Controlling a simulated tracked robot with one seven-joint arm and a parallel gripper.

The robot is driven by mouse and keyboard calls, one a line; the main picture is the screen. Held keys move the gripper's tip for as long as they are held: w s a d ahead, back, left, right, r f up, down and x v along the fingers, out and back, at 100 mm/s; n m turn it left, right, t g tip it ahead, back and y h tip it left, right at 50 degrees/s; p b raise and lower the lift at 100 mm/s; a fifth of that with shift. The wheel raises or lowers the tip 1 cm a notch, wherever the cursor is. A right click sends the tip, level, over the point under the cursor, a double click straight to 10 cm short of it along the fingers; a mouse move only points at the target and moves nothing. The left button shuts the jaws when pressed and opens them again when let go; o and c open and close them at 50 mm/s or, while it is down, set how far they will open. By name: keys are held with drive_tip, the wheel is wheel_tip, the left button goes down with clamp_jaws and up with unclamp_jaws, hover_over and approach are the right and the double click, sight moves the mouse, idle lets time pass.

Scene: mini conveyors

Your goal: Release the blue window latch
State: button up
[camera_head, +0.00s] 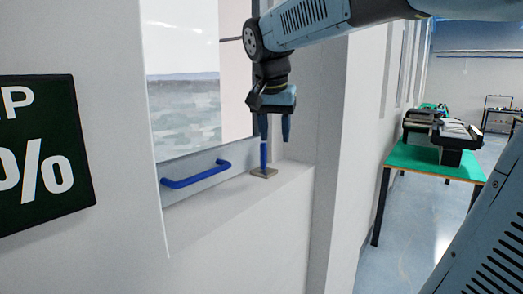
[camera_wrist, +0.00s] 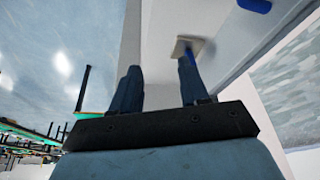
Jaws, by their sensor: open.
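The blue latch (camera_head: 264,156) is a thin upright blue post on a small tan base plate (camera_head: 264,173), on the window sill at the window's lower right corner. My gripper (camera_head: 274,132) is open and points down just above the latch, with nothing between its fingers. In the head view the left finger lines up with the top of the post; I cannot tell whether they touch. In the wrist view the tan base (camera_wrist: 196,46) shows beyond the right finger of my gripper (camera_wrist: 159,73), which partly hides the blue latch (camera_wrist: 190,63).
A blue bar handle (camera_head: 195,175) is fixed to the window's lower frame, left of the latch. The wall and window recess (camera_head: 328,120) stand close on the right. A green table (camera_head: 425,160) with machines stands farther back.

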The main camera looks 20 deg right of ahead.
drive_tip(key=w+a+r+m+g+h, duration=0.15)
drive_tip(key=w+r+m, duration=0.25)
drive_tip(key=w, duration=0.6)
hover_over(265, 169)
drive_tip(key=w, duration=0.1)
drive_tip(key=shift+t, duration=0.35)
wheel_tip(265, 169, down, 12)
drive_tip(key=shift+w+d+f, duration=0.1)
drive_tip(key=shift+w+d, duration=0.05)
clamp_jaws()
